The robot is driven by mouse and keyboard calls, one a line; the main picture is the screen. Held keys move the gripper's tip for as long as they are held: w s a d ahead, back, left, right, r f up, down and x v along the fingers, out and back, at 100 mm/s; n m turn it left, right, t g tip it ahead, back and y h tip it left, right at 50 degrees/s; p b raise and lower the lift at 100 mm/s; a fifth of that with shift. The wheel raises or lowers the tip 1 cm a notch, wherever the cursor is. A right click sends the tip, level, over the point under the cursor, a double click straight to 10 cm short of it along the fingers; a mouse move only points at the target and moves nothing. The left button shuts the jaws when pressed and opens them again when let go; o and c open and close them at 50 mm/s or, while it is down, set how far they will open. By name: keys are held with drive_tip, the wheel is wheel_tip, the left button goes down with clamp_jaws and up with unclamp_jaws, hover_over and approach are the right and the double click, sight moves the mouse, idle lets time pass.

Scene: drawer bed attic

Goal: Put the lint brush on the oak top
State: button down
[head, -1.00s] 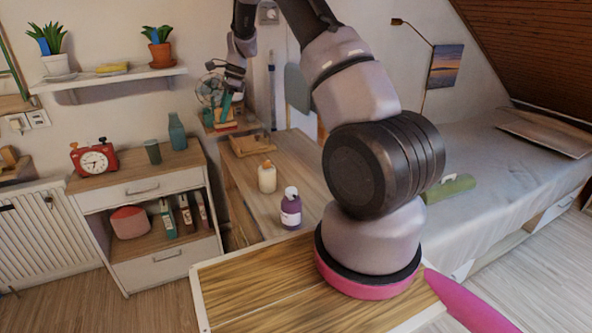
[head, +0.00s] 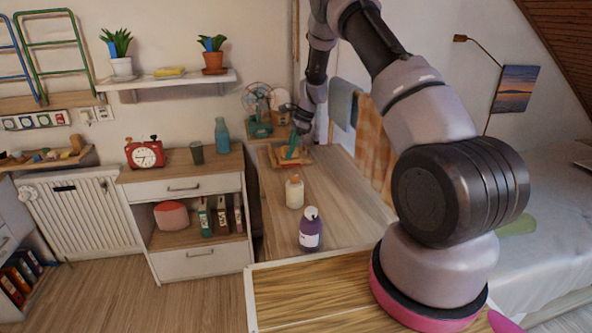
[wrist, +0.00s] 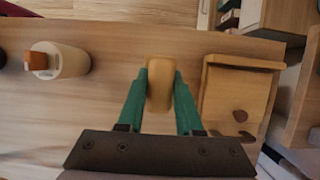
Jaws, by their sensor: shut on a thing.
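My gripper (head: 293,150) has teal fingers and is low over the far part of the long wooden table (head: 335,212). In the wrist view, its fingers (wrist: 160,88) are shut on a rounded, yellow-tan piece, which I take for the lint brush (wrist: 160,84). Its far side is hidden, and it is too small to make out in the head view. I cannot tell whether it touches the table. A shallow wooden tray (wrist: 234,92) lies just right of the fingers. The white cabinet with a wooden top (head: 180,170) stands to the left.
A cream bottle with an orange cap (head: 294,193) and a purple bottle (head: 311,231) stand on the table. The cabinet top holds a red clock (head: 145,154), a grey-green cup (head: 197,153) and a teal bottle (head: 222,136); its front right part is clear. A fan (head: 257,112) stands behind.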

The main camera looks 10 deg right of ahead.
sight(289, 164)
drive_tip(key=shift+f, duration=2.85)
drive_tip(key=shift+f, duration=0.1)
drive_tip(key=c, duration=0.6)
unclamp_jaws()
